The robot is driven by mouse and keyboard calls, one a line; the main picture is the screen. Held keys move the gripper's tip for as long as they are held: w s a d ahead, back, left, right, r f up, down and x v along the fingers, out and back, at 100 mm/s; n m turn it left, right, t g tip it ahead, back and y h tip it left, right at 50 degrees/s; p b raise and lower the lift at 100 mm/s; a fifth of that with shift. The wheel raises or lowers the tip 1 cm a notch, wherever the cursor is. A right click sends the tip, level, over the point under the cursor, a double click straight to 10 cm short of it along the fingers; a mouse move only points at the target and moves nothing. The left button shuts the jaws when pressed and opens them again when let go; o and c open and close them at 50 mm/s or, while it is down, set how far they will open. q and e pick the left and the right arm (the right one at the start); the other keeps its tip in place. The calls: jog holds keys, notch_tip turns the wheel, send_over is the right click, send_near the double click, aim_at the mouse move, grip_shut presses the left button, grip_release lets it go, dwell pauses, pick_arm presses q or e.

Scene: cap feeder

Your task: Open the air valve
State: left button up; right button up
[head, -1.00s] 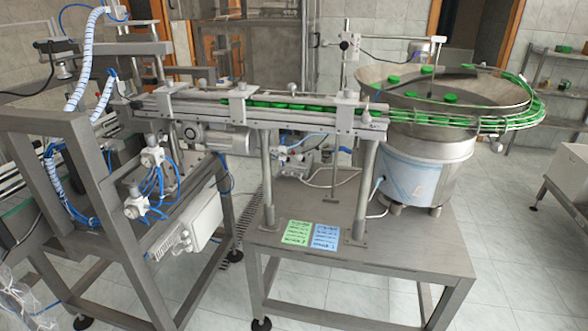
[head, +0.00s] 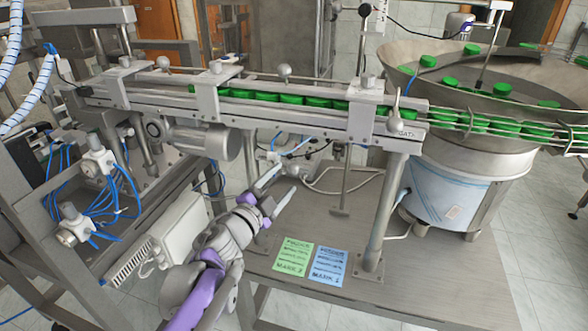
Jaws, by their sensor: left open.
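My left gripper (head: 277,186) comes up from the bottom, its two pale fingers spread and nothing between them. It is below the conveyor, in front of a small pneumatic fitting (head: 272,156) with blue and black hoses. The fitting is partly hidden by the conveyor and the fingers, and I cannot make out a valve handle. I cannot tell whether the fingertips touch it. Two white pneumatic units, an upper one (head: 97,160) and a lower one (head: 74,228), with blue hoses stand on the left frame. My right gripper is not in view.
The conveyor (head: 160,94), carrying green caps, runs above my gripper. A support post (head: 384,215) stands to the right on the steel table (head: 430,285). Green (head: 294,258) and blue (head: 330,266) cards lie on the table. The feeder bowl (head: 450,110) is at right.

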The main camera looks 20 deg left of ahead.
aim_at(291, 171)
pick_arm(q)
jog(key=x, duration=0.6)
jog(key=shift+w+d, duration=0.1)
jog(key=shift+w, duration=0.15)
grip_shut()
dwell(1.2)
